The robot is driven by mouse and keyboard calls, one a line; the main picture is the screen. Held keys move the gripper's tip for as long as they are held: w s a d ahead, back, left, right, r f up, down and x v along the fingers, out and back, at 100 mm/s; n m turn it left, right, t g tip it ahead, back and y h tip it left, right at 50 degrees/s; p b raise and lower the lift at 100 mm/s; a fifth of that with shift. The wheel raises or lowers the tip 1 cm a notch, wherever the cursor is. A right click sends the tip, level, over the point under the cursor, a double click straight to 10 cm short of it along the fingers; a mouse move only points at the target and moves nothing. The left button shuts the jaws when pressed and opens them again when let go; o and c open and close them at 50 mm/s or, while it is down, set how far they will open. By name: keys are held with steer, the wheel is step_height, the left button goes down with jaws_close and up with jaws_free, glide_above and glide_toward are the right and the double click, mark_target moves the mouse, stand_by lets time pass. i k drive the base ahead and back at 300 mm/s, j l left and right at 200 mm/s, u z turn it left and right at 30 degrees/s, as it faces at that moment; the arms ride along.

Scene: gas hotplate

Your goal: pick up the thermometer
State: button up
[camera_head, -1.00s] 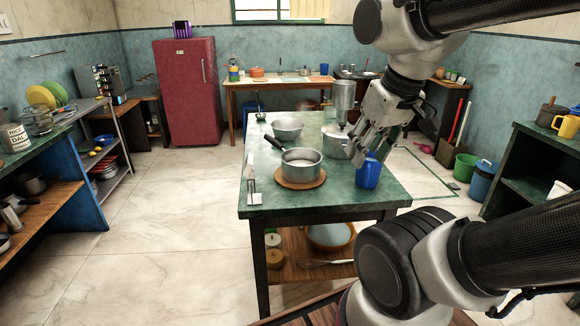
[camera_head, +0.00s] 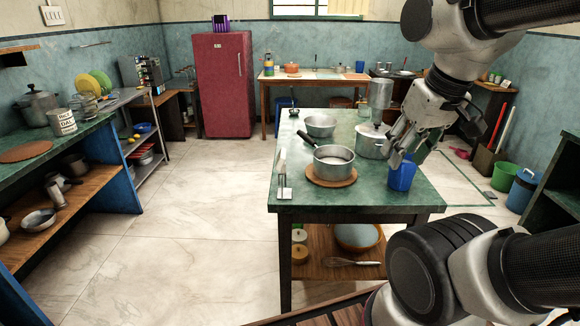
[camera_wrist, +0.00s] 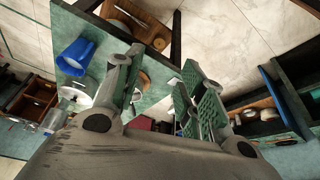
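I cannot make out a thermometer for certain in either view. A long thin utensil (camera_head: 283,176) with a flat pale end lies along the left edge of the green table (camera_head: 340,205); I cannot tell what it is. My gripper (camera_head: 403,140) is over the right part of the table, close to a blue cup (camera_head: 401,176) and a lidded pot (camera_head: 371,143). In the wrist view my gripper (camera_wrist: 158,88) has its fingers spread with nothing between them. The blue cup (camera_wrist: 76,55) shows left of the fingers there.
A saucepan (camera_head: 333,158) stands on a round brown board (camera_head: 331,181), with a metal bowl (camera_head: 320,126) behind it. A side counter (camera_head: 62,145) holds a white tin (camera_head: 62,122). A red fridge (camera_head: 223,85) stands at the back. Floor left of the table is clear.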

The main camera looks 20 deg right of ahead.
mark_target(280, 163)
steer(key=i+j+z, duration=0.3)
steer(key=j, duration=0.25)
steer(key=i+j+z, duration=0.15)
steer(key=j, duration=0.15)
steer(key=i+j+z, duration=0.15)
steer(key=j, duration=0.15)
steer(key=k, duration=0.05)
